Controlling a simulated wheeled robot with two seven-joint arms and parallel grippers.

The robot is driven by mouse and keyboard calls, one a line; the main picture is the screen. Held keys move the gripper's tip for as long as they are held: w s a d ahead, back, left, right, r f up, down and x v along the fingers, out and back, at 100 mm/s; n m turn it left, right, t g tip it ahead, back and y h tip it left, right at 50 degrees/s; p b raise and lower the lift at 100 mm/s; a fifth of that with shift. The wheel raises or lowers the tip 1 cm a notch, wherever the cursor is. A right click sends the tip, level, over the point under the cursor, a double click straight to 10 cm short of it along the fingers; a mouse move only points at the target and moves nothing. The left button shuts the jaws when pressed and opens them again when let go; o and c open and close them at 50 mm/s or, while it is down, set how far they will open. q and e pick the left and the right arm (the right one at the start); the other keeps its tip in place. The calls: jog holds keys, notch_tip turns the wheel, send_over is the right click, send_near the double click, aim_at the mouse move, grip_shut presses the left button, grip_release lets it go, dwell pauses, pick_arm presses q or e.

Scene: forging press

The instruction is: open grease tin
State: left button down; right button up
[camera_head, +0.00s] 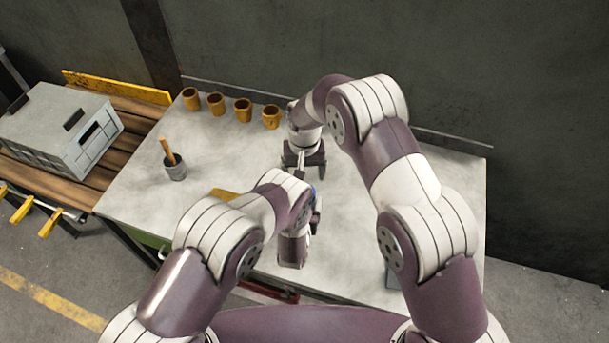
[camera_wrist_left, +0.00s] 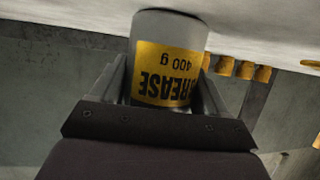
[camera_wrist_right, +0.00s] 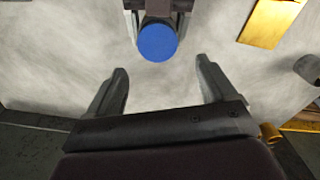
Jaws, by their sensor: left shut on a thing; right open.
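The grease tin (camera_wrist_left: 168,60) is a grey cylinder with a yellow label reading "GREASE 400 g". It sits between the fingers of my left gripper (camera_wrist_left: 165,85), which is shut on it. Its blue lid (camera_wrist_right: 158,42) is on its end and faces the right wrist camera; a sliver of the blue lid also shows in the head view (camera_head: 314,196), where my left arm hides most of the tin. My right gripper (camera_wrist_right: 161,68) is open and empty. The lid lies just beyond its fingertips, roughly centred between them and apart from both. In the head view my right gripper (camera_head: 304,170) hangs over the table.
The pale table (camera_head: 225,145) bears several yellow cups (camera_head: 243,110) at the back and a dark pot (camera_head: 175,168) with a wooden handle in it. A yellow piece (camera_head: 222,194) lies left of my left arm. A grey crate (camera_head: 62,128) stands at far left.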

jog(key=m, duration=0.5)
jog(key=shift+s+r+m, duration=0.2)
jog(key=shift+r+m, duration=0.15)
jog(key=shift+m, duration=0.05)
jog(key=m, duration=0.2)
jog(key=shift+s+d+f+m, duration=0.1)
jog(key=shift+f+m, duration=0.05)
jog(key=shift+m, duration=0.25)
notch_tip(320, 180, down, 8)
jog(key=shift+r, duration=0.1)
jog(key=c, duration=1.1)
jog(key=n, duration=1.3)
